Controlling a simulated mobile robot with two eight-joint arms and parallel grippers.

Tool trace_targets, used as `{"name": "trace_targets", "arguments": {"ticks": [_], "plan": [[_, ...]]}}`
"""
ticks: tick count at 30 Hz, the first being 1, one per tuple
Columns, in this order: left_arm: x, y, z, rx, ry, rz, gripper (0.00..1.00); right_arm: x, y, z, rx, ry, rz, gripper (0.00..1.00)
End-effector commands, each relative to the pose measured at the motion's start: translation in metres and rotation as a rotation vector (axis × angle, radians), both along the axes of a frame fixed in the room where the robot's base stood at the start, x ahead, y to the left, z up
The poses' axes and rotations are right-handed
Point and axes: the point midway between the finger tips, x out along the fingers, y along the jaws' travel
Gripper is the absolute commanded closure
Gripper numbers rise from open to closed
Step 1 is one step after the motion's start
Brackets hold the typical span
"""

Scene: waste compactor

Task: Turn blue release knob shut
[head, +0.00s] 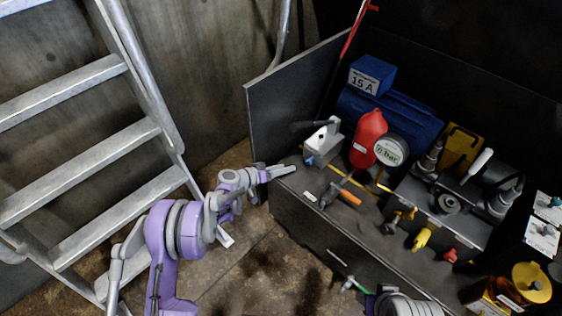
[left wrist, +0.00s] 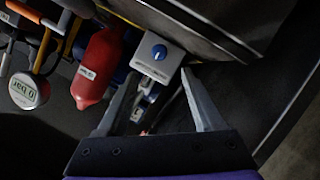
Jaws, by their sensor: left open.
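The blue release knob (left wrist: 159,52) is on a light grey block (left wrist: 156,66) in the left wrist view. Its pointer mark is too small to read surely. In the head view the block (head: 324,146) carries a black-handled lever, and a bit of blue knob (head: 308,160) shows at its lower left. My left gripper (head: 288,170) is open and empty, just left of and below the block. In the left wrist view its two fingertips (left wrist: 160,76) spread to either side, with the knob ahead between them and apart from both.
A red bottle-shaped vessel (head: 368,137) and a round gauge (head: 391,150) stand right of the block. An orange-handled valve (head: 347,196) sits in front. A dark upright panel (head: 297,85) rises behind my left gripper. A ladder (head: 100,150) stands at the left.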

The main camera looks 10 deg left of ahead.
Motion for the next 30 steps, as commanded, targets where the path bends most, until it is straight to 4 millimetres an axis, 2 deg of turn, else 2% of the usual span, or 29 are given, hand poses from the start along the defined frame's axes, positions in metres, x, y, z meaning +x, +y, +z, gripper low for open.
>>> {"name": "trace_targets", "arguments": {"ticks": [1,3,17,19,26,30], "plan": [[0.003,0.001,-0.003,-0.030,0.022,-0.001,0.32,0.002,0.000,-0.012,0.000,0.001,0.000,0.50],[0.012,-0.014,-0.006,-0.026,0.018,-0.006,0.32,0.002,0.000,-0.010,0.000,0.001,0.000,0.50],[0.070,-0.081,-0.033,-0.022,0.015,-0.003,0.32,0.005,0.000,-0.025,0.000,0.000,0.000,0.50],[0.066,-0.080,-0.026,0.097,-0.070,-0.002,0.32,0.002,0.000,-0.013,0.000,0.002,0.000,0.50],[0.063,-0.084,-0.025,0.468,-0.343,-0.002,0.32,-0.002,0.000,0.010,0.000,-0.002,0.000,0.50],[0.043,-0.065,-0.016,0.486,-0.353,0.001,0.32,-0.002,0.000,0.015,0.000,-0.004,0.000,0.50]]}}
